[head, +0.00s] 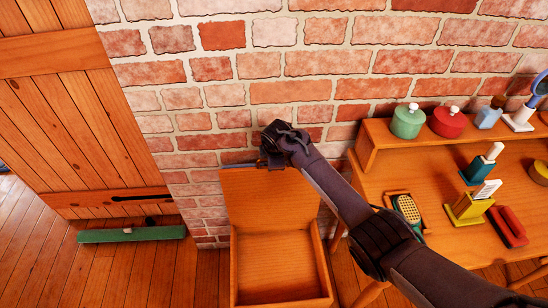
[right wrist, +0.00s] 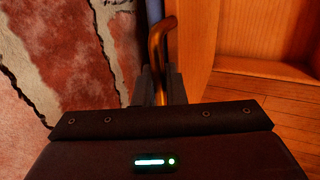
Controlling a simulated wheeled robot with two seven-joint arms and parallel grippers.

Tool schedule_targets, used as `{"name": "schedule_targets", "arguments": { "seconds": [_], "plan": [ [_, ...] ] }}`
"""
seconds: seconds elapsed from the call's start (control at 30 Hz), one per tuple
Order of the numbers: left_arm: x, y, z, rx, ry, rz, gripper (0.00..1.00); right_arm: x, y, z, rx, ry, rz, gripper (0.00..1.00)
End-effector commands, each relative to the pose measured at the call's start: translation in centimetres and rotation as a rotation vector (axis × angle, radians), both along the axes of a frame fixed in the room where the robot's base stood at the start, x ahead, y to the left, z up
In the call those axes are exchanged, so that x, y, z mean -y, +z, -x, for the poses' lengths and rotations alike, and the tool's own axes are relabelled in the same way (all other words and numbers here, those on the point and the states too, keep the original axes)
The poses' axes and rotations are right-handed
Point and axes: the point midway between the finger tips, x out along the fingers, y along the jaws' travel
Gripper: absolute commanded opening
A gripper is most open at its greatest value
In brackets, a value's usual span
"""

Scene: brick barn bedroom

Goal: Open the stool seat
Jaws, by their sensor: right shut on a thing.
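The wooden stool (head: 282,268) stands against the brick wall, and its hollow box shows from above. Its seat (head: 268,205) is raised as a lid at the back of the box, facing me, with the inside of the box exposed. My right gripper (head: 266,160) is at the seat's top edge. In the right wrist view, my right gripper (right wrist: 162,88) is shut on a bent brass-coloured handle (right wrist: 160,45), with a wooden panel beside it. My left gripper is not in view.
A wooden dressing table (head: 375,170) stands close on the right, holding a green pot (head: 408,122), a red pot (head: 448,122) and several small items. A plank door (head: 85,120) is on the left, with a green bar-shaped thing (head: 130,234) near its foot.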

Motion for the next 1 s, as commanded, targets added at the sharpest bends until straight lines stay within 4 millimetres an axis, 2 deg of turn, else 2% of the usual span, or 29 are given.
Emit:
{"name": "schedule_targets", "arguments": {
  "seconds": [0.23,0.27,0.37,0.67,0.77,1.0],
  "plan": [
    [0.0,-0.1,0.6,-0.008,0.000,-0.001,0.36,0.0,-0.1,0.1,-0.003,0.001,0.002,0.00],
    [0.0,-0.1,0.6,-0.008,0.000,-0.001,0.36,0.0,-0.1,0.1,-0.003,0.001,0.002,0.13],
    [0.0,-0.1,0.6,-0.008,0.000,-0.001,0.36,0.0,-0.1,0.1,-0.002,0.001,0.002,0.25],
    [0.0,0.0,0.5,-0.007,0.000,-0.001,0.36,0.0,0.2,0.1,-0.002,0.001,0.000,0.25],
    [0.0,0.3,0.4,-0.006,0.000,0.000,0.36,0.0,0.9,0.5,-0.002,0.001,-0.001,0.25],
    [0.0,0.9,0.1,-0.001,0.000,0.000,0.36,-0.1,4.1,1.9,0.000,0.003,-0.001,0.25]
  ]
}}
